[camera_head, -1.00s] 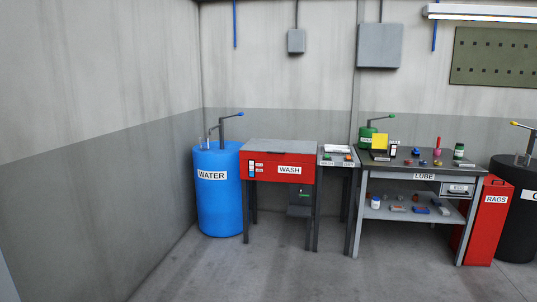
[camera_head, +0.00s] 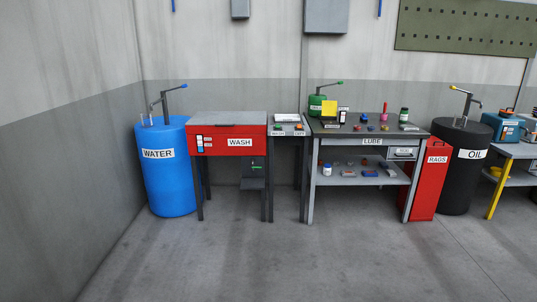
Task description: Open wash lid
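The red wash unit (camera_head: 229,143) stands on dark legs against the back wall, left of the middle. It carries a white WASH label on its front. Its grey lid (camera_head: 228,118) lies flat on top and looks closed. A small panel with a blue and white switch sits at the left of the front face. Neither of my grippers shows in the head view, and the wash unit is some way across the floor.
A blue WATER drum (camera_head: 165,175) stands left of the wash unit. A small side table (camera_head: 288,130) and the LUBE bench (camera_head: 372,134) stand to its right, then a red RAGS bin (camera_head: 432,180) and a black OIL drum (camera_head: 459,165). The floor (camera_head: 270,260) in front is clear.

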